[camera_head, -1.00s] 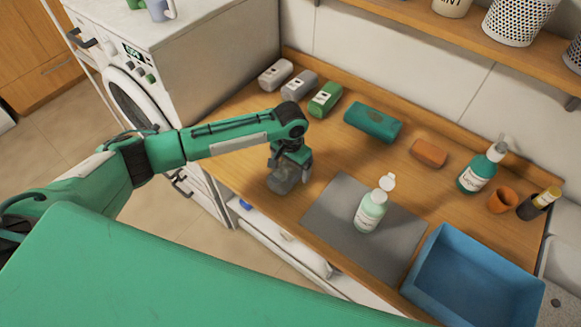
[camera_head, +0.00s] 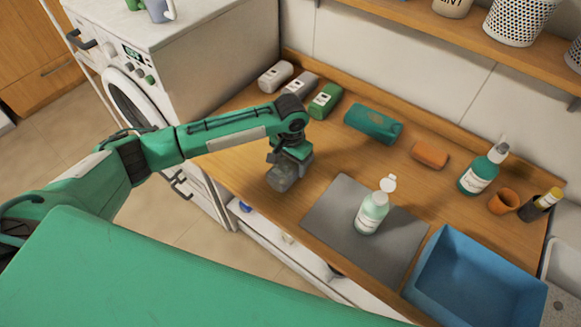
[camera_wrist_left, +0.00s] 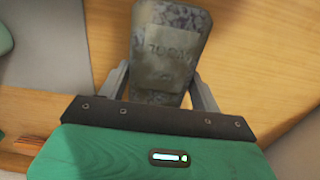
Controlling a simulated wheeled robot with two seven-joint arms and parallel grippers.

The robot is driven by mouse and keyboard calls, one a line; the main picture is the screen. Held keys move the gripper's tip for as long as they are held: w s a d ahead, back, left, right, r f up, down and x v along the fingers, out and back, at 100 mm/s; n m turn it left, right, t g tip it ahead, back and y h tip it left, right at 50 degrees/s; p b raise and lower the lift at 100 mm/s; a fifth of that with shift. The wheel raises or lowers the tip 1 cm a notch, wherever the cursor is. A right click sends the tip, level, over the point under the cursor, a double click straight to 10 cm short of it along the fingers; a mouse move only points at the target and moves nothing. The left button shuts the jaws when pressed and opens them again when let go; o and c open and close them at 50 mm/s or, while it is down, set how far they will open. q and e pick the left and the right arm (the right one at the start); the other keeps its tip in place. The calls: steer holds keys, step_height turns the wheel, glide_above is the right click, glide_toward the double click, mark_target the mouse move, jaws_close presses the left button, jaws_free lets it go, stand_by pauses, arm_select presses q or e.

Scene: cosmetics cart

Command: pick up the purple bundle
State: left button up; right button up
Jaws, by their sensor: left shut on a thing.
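The bundle (camera_head: 281,179) in my grasp looks grey with a faint mottled pattern rather than clearly purple. It is at the left part of the wooden counter, near the front edge. In the left wrist view the bundle (camera_wrist_left: 168,50) shows a label with blurred lettering, and a finger is against each side. My left gripper (camera_head: 287,168) points down from above and is shut on it. I cannot tell whether the bundle still touches the counter. My right gripper is not in view.
A blue bin (camera_head: 424,281) stands at the front right. Two pale bundles, a green one (camera_head: 325,100), a teal one (camera_head: 373,124) and an orange block (camera_head: 429,154) line the back.

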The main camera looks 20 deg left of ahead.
arm_select(q)
step_height(320, 180, up, 18)
steer(key=b, duration=0.3)
steer(key=shift+f+b, duration=0.25)
steer(key=shift+b, duration=0.15)
